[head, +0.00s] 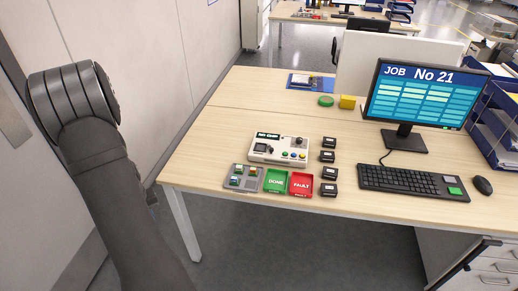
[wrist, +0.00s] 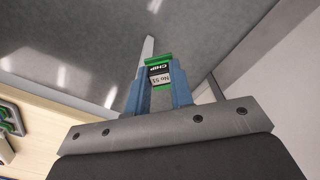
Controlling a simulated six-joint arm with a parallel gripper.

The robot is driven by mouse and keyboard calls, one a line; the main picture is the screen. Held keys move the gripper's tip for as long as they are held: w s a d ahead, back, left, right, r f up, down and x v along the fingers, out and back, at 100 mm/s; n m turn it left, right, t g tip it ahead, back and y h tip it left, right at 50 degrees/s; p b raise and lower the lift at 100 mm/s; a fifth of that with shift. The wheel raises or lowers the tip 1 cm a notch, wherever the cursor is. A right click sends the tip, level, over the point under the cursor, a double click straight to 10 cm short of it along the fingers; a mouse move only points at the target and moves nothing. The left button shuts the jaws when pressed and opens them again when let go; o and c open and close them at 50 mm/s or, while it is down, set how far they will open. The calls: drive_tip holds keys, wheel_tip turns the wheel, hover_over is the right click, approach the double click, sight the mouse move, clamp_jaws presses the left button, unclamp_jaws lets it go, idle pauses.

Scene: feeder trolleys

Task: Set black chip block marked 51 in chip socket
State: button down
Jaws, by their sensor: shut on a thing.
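In the wrist view my gripper (wrist: 158,92) is shut on a small chip block (wrist: 160,72) with green ends and a black-and-white label reading CHIP and No 51. The blue fingers clasp its sides, and it hangs over the grey floor, off the table's edge. In the head view my arm is at the left, beside the table; the gripper and block are mostly hidden behind it. A white tester box (head: 280,150) stands on the table with a dark recess at its left, which looks like the chip socket (head: 262,147). Nothing can be made out in it.
A grey tray (head: 255,184) with small green-ended blocks, a green DONE tray (head: 276,180) and a red FAULT tray (head: 301,184) line the table's front. Several black blocks (head: 328,156) stand right of the tester. A keyboard (head: 412,182) and monitor (head: 425,95) are farther right.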

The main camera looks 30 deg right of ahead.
drive_tip(key=w+d+r+m, duration=0.1)
drive_tip(key=w+d, duration=0.3)
drive_tip(key=d, duration=0.4)
drive_tip(key=w+d+r+m, duration=0.1)
drive_tip(key=w+d+m, duration=0.1)
drive_tip(key=w+d, duration=0.3)
drive_tip(key=w+d+r+m, duration=0.1)
drive_tip(key=w+d, duration=0.4)
drive_tip(key=d, duration=0.7)
drive_tip(key=shift+d+r+m, duration=0.15)
drive_tip(key=shift+r+m, duration=0.25)
drive_tip(key=shift+r, duration=0.05)
drive_tip(key=s+d+r+m, duration=0.2)
drive_tip(key=d+r, duration=0.1)
drive_tip(key=d, duration=1)
drive_tip(key=s+d+r+m, duration=0.2)
drive_tip(key=s+d, duration=0.1)
drive_tip(key=d, duration=1.1)
drive_tip(key=shift+w+a+f, duration=0.1)
drive_tip(key=shift+f, duration=1.25)
drive_tip(key=shift+w+a+f, duration=0.1)
drive_tip(key=shift+f, duration=1.2)
drive_tip(key=shift+f, duration=0.35)
drive_tip(key=c, duration=1.2)
unclamp_jaws()
